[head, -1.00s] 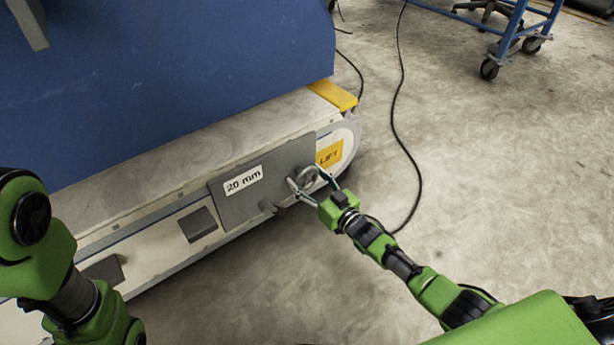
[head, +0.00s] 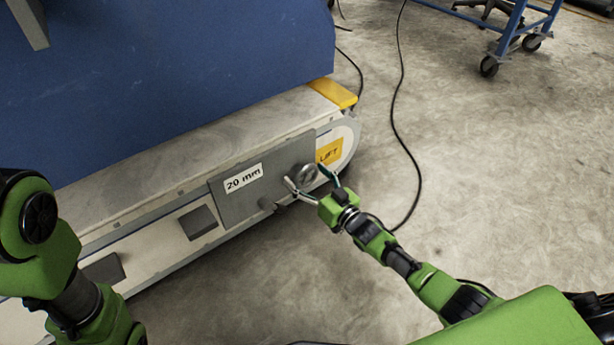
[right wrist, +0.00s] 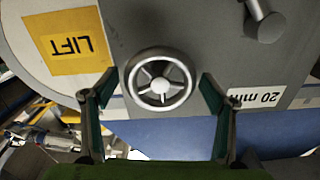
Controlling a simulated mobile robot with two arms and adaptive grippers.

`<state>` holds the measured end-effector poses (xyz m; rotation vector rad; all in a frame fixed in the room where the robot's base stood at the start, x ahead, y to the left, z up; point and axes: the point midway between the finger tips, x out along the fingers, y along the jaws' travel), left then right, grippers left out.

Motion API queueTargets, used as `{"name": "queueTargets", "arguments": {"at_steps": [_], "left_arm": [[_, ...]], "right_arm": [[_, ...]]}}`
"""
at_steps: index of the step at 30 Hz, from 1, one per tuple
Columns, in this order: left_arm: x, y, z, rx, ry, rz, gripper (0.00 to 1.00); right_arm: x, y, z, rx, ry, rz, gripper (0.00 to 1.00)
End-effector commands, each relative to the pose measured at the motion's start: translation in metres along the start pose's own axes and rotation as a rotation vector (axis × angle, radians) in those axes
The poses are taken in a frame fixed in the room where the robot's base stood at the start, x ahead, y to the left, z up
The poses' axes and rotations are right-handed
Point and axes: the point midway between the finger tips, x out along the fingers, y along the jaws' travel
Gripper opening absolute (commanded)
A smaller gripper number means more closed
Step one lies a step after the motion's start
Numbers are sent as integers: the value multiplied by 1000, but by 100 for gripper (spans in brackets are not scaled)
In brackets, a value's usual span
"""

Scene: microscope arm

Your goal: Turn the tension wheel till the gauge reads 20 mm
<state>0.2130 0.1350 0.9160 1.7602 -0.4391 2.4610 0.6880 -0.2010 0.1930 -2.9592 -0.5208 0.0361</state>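The tension wheel (head: 305,174) is a small grey spoked handwheel on the grey plate at the right end of the machine. It shows whole in the right wrist view (right wrist: 161,82). A white label reading "20 mm" (head: 244,179) is on the plate left of the wheel; it is upside down and partly hidden in the wrist view (right wrist: 257,97). My right gripper (head: 311,180) is open, its fingers on either side of the wheel with gaps to the rim in the wrist view (right wrist: 156,92). My left arm is at the left edge; its gripper is out of view.
A yellow "LIFT" sign (head: 329,152) is just right of the wheel. A black cable (head: 394,110) lies on the floor. A blue wheeled cart (head: 507,35) stands at the back right. The floor between is open.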

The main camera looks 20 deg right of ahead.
Motion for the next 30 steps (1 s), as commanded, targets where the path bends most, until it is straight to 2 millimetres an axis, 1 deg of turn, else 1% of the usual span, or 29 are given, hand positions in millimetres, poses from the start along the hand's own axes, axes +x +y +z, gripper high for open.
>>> {"name": "queueTargets", "arguments": {"at_steps": [7,11,14,21,24,27,30], "left_arm": [[2,-1,-2,1,5,-1,35],[1,0,-1,0,3,-1,35],[1,0,-1,0,2,-1,35],[0,0,0,0,1,-1,35],[0,0,0,0,1,0,35],[0,0,0,0,1,0,35],[0,0,0,0,1,0,35]], "right_arm": [[-3,0,0,0,0,0,78],[-15,0,2,1,-2,0,78],[-31,0,2,0,-2,0,78],[-79,0,2,0,-3,0,78],[-96,0,1,0,-3,0,78],[-108,0,1,1,-2,0,78],[-116,0,0,0,-1,0,78]]}}
